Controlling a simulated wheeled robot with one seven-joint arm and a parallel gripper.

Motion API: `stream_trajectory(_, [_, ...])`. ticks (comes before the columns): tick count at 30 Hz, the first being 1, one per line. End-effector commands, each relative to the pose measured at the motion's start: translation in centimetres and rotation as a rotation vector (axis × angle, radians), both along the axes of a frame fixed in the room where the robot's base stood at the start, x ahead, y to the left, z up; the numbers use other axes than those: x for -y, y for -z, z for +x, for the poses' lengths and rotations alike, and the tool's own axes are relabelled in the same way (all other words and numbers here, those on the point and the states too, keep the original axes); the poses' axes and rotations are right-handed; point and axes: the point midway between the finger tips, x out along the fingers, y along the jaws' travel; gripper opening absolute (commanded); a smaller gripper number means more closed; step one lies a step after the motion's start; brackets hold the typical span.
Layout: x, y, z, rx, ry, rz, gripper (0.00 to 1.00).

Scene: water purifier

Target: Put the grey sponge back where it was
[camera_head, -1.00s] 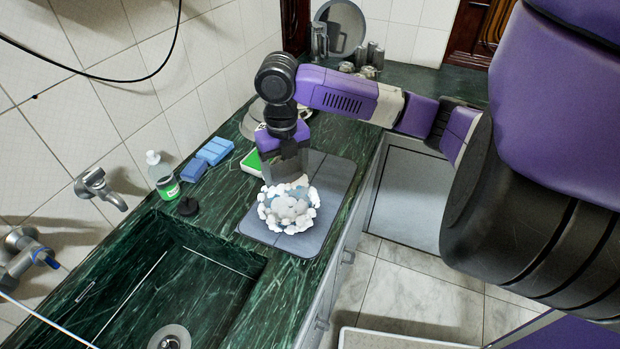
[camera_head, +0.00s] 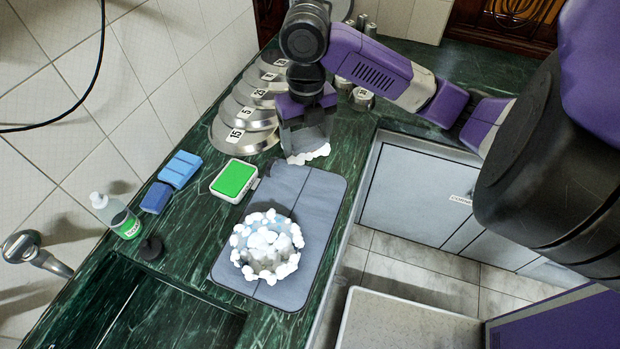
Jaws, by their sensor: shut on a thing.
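My gripper (camera_head: 306,150) points down over the counter, just beyond the far end of the grey mat (camera_head: 312,225). It is shut on the grey sponge, which is largely hidden by the fingers; white foam (camera_head: 318,154) clings at its lower edge. I cannot tell whether the sponge touches the counter. A bowl heaped with white foam (camera_head: 267,243) sits on the near part of the mat, apart from my gripper. Two blue sponges, a lighter one (camera_head: 180,168) and a darker one (camera_head: 156,197), lie on the counter to the left.
A green-topped white box (camera_head: 234,181) lies left of the mat. Numbered metal lids (camera_head: 245,137) line the wall, close left of my gripper. A soap bottle (camera_head: 115,215) and a black knob (camera_head: 151,248) stand by the sink. Metal weights (camera_head: 361,99) stand behind my gripper.

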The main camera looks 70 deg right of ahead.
Motion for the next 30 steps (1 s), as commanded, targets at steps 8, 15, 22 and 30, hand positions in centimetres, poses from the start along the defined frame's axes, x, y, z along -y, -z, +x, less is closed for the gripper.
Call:
stream_trajectory(8, [-0.1, 6.8, 0.0, 0.001, 0.006, 0.008, 0.4])
stream_trajectory(15, [-0.1, 11.2, 0.0, 0.0, 0.003, 0.004, 0.4])
stream_trajectory(22, [0.1, 12.8, 0.0, 0.001, 0.002, 0.0, 0.4])
stream_trajectory(30, [0.0, 15.9, 0.0, -0.002, 0.003, 0.002, 0.4])
